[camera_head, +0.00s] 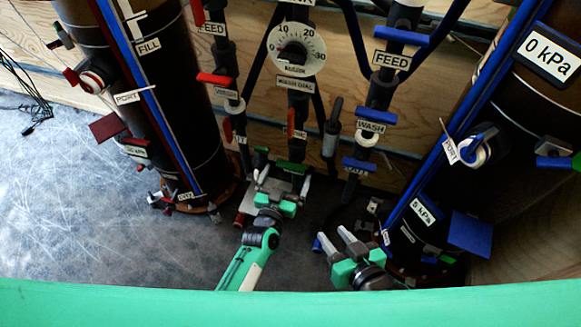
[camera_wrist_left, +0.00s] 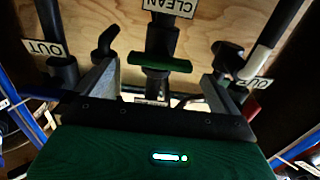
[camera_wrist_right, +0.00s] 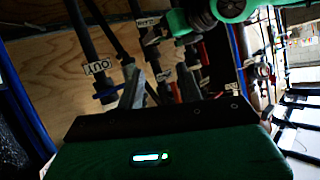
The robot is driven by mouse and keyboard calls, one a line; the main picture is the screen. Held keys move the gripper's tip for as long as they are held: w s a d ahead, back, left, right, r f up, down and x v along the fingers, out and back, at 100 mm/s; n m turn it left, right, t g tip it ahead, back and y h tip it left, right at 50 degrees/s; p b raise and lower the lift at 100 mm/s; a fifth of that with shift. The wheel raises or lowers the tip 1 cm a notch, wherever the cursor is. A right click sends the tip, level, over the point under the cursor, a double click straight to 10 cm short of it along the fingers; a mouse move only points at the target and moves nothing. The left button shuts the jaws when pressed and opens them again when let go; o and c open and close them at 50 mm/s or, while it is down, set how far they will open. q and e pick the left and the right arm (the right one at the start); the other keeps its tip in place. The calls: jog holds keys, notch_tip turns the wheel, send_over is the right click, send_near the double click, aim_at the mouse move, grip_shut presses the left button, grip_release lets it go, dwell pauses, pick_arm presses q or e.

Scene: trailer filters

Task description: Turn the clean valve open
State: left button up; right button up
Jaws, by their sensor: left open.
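The clean valve has a green bar handle (camera_wrist_left: 160,62), lying level below an upside-down CLEAN label (camera_wrist_left: 170,7) in the left wrist view. The green handle (camera_head: 290,167) also shows in the head view, low on the middle pipe. My left gripper (camera_head: 285,180) is open, its fingers on either side of the handle. In the left wrist view the handle sits between and beyond the fingertips (camera_wrist_left: 158,82), with gaps on both sides. My right gripper (camera_head: 334,237) is open and empty, lower right of the left one in the head view.
Pipes with red handles (camera_head: 215,79) and blue handles (camera_head: 360,165) stand close on both sides. A gauge (camera_head: 296,50) is above. Dark tanks (camera_head: 165,70) flank the pipes.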

aim_at(289, 169)
pick_arm(q)
jog(key=shift+b+x, duration=0.35)
jog(key=shift+x, duration=1.9)
pick_arm(e)
jog(key=shift+a+r+t+y, duration=0.25)
jog(key=shift+a+t+y, duration=0.25)
jog(key=shift+a+t, duration=0.15)
pick_arm(q)
jog(key=c, duration=0.9)
